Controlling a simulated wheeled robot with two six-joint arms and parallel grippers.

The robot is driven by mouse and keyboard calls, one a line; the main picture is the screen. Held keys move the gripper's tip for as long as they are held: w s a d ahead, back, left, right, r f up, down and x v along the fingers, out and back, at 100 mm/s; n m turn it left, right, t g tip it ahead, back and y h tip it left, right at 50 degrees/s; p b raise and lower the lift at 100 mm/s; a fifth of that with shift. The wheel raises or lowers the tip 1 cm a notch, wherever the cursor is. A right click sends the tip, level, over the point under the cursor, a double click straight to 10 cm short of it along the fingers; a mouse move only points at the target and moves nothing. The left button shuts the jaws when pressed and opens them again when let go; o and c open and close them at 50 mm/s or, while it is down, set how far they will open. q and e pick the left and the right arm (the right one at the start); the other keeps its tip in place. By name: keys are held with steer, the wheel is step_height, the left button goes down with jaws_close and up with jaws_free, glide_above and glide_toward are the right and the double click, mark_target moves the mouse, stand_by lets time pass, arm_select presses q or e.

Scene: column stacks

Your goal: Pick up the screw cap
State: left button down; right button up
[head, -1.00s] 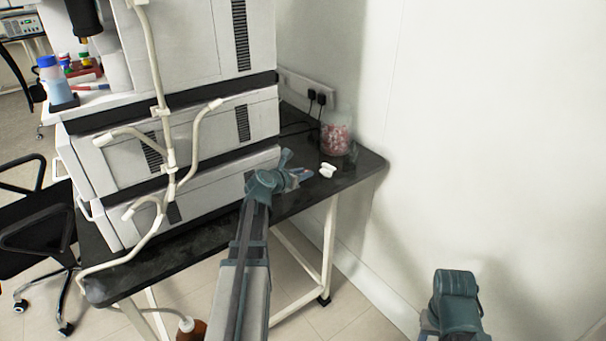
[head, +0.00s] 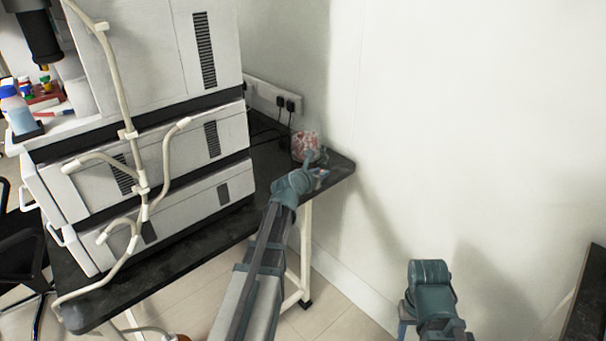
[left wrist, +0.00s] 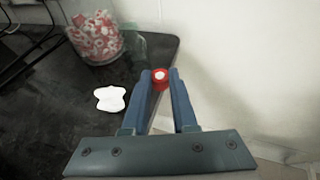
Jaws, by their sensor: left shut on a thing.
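The screw cap (left wrist: 160,77) is small and red with a white centre. In the left wrist view it sits between the fingertips of my left gripper (left wrist: 161,88), which is shut on it. In the head view my left gripper (head: 316,170) is by the far right end of the black bench, in front of the clear jar; the cap is too small to make out clearly there. My right arm (head: 430,290) is at the lower right, and the state of its gripper does not show.
A clear jar of red and white pieces (head: 305,150) stands on the black bench (head: 190,245); it also shows in the left wrist view (left wrist: 95,38). A white lobed object (left wrist: 110,98) lies beside the gripper. Stacked white instruments (head: 165,150) with tubing fill the left. A wall bounds the right.

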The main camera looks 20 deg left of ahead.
arm_select(q)
steer(key=shift+w+d, duration=0.4)
steer(key=shift+d, duration=0.35)
steer(key=shift+w+d, duration=0.45)
steer(key=shift+d, duration=0.35)
steer(key=shift+w+d, duration=0.4)
steer(key=shift+d, duration=0.35)
